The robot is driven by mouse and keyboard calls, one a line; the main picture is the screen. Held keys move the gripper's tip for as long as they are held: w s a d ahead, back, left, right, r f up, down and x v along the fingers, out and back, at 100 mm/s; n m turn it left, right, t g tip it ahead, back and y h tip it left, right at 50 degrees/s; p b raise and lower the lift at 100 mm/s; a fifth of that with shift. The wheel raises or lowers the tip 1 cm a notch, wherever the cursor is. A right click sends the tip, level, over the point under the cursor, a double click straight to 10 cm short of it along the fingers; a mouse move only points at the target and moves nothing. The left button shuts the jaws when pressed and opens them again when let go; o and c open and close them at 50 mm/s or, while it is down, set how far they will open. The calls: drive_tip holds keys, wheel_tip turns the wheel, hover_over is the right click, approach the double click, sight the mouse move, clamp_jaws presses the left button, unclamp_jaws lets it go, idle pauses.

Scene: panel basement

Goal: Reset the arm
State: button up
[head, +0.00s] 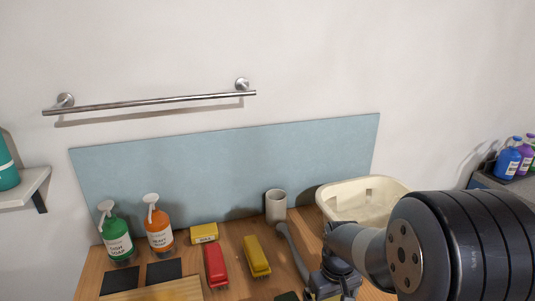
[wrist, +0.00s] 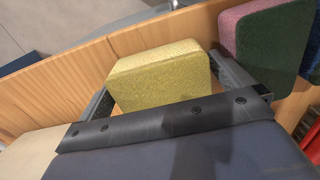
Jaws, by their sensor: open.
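My gripper (wrist: 163,72) is open in the wrist view, with one dark finger on each side of a yellow sponge (wrist: 160,78). The sponge sits beside a wooden edge or wall (wrist: 50,95); whether either finger touches it I cannot tell. In the head view my arm comes in from the right, and its wrist end is low over the wooden counter (head: 92,270), in front of the cream basin (head: 345,190). The fingertips are hidden or cut off there.
Green (head: 117,240) and orange (head: 158,230) soap bottles, a grey cup (head: 276,205), a red brush-like block (head: 215,266) and a yellow one (head: 257,256) stand on the counter. A blue panel (head: 230,170) and metal rail (head: 150,103) are behind. A pink-and-green sponge (wrist: 265,40) is right of my gripper.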

drive_tip(key=shift+r, duration=1.7)
drive_tip(key=shift+f, duration=0.1)
